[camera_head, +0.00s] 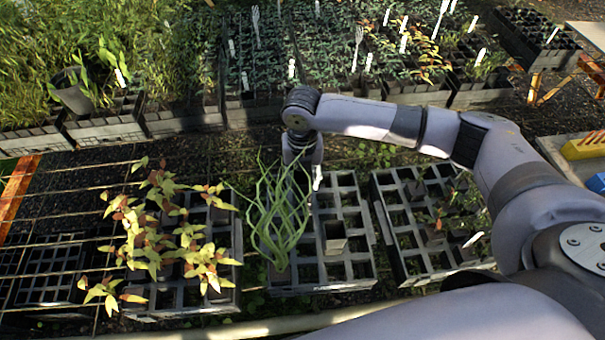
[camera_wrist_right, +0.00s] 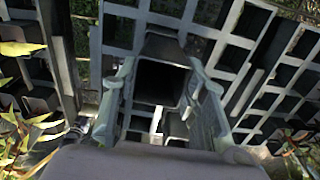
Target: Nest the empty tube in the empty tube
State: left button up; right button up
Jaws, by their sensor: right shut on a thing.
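My right gripper (camera_head: 303,160) hangs over the middle black crate, behind a leafy green plant. In the right wrist view its two fingers (camera_wrist_right: 162,95) are on either side of a dark square empty tube (camera_wrist_right: 160,82), shut on it. The held tube's open top faces the camera. In the head view the held tube cannot be made out clearly. Another empty square tube (camera_head: 335,236) stands in a cell of the middle crate, in front and to the right of the gripper. My left gripper is not in view.
The middle crate (camera_head: 325,284) holds the tall green plant (camera_head: 280,215) on its left side. A crate with yellow-red plants (camera_head: 175,235) is on the left. Another crate (camera_head: 410,265) with small plants is on the right. Planted trays (camera_head: 185,120) fill the back.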

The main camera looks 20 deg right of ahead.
jog(key=shift+f+b, duration=0.4)
jog(key=shift+f, duration=0.8)
jog(key=o, duration=0.8)
jog(key=shift+o, duration=0.2)
jog(key=shift+r, duration=0.1)
notch_tip(320, 180, up, 12)
jog(key=shift+f, duration=0.2)
